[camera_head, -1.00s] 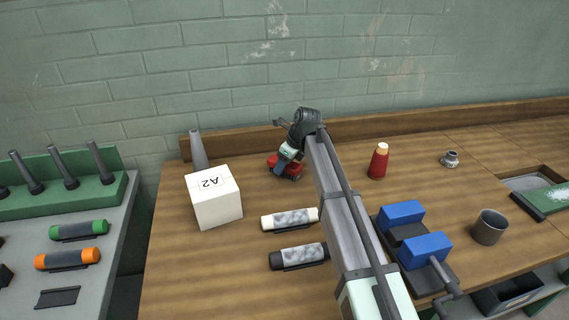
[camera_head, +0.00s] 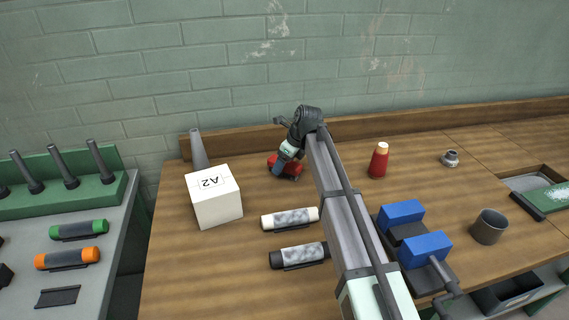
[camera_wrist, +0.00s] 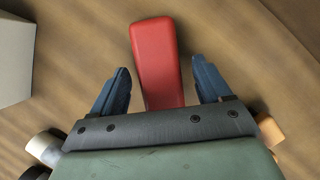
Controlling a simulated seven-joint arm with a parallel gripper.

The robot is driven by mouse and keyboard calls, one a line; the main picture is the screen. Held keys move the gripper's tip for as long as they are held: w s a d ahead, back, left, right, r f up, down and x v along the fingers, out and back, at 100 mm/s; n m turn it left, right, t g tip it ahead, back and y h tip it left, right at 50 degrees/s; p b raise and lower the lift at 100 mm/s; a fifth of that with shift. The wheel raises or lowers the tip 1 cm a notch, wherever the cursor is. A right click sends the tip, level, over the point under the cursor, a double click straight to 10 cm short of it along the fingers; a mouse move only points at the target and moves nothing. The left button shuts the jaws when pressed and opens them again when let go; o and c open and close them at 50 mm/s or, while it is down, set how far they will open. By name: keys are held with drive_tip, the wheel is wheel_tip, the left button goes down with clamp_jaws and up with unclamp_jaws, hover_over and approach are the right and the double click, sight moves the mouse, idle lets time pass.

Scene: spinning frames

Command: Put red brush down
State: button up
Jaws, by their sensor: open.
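The red brush (camera_head: 292,168) lies on the wooden bench, left of my arm in the head view, partly hidden by my gripper. In the wrist view its red body (camera_wrist: 155,55) lies between my two blue fingers, with a visible gap on each side. My gripper (camera_wrist: 165,88) is open and does not touch the brush. In the head view my gripper (camera_head: 279,168) is low over the brush, and its fingers are only partly visible.
A white box marked A2 (camera_head: 215,200) and a grey cone (camera_head: 198,150) stand to the left. A white roller (camera_head: 290,218) and a black roller (camera_head: 298,256) lie in front. A red bottle (camera_head: 379,161) stands right of my arm, near a blue-blocked vise (camera_head: 425,250).

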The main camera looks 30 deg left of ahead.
drive_tip(key=v, duration=1.1)
drive_tip(key=shift+d+r, duration=0.2)
drive_tip(key=shift+r, duration=0.1)
